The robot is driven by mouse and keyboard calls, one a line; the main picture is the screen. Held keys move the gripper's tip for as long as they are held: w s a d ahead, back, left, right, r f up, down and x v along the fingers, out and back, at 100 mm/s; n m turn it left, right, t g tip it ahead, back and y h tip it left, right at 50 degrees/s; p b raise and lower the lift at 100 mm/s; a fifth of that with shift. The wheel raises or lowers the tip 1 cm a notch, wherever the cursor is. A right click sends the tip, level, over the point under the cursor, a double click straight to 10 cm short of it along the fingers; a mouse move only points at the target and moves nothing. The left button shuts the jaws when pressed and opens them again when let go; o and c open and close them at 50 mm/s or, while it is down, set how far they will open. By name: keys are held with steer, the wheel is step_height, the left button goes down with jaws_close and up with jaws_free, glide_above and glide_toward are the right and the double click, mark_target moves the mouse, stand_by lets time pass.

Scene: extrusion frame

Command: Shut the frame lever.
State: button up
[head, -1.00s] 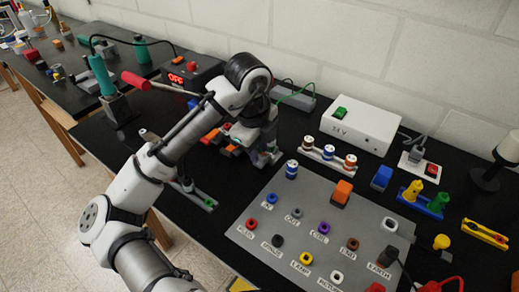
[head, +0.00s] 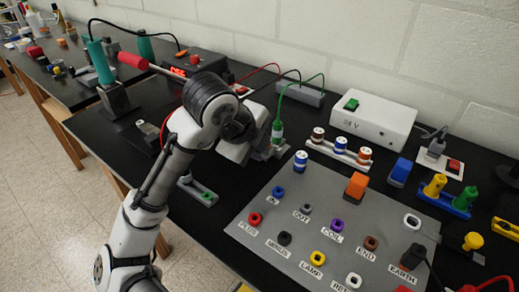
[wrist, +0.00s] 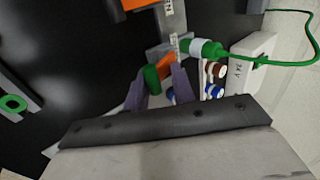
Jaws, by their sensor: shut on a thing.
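My gripper (wrist: 162,88) shows in the wrist view, its two purple-grey fingers closed around a small green piece (wrist: 152,78). This green piece looks like the lever, with an orange part (wrist: 166,68) beside it; I cannot tell how far it is tilted. A grey labelled block (wrist: 172,22) lies just beyond the fingertips. A green plug with a white ring (wrist: 205,48) meets this block, and it also shows in the head view (head: 277,130). In the head view my wrist hides most of the block and the fingertips.
A rack of ringed spools (head: 340,153) stands close right of my gripper. A grey panel with coloured sockets (head: 320,215) fills the front right. A white box (head: 374,122) stands behind. A green cable (head: 297,80) loops over the back. A red-handled rod (head: 132,60) is at left.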

steer(key=shift+s+d+f, duration=0.1)
steer(key=shift+f, duration=0.15)
steer(key=o, duration=1)
steer(key=shift+r, duration=0.1)
steer(key=v, duration=1.3)
steer(key=shift+r, duration=0.4)
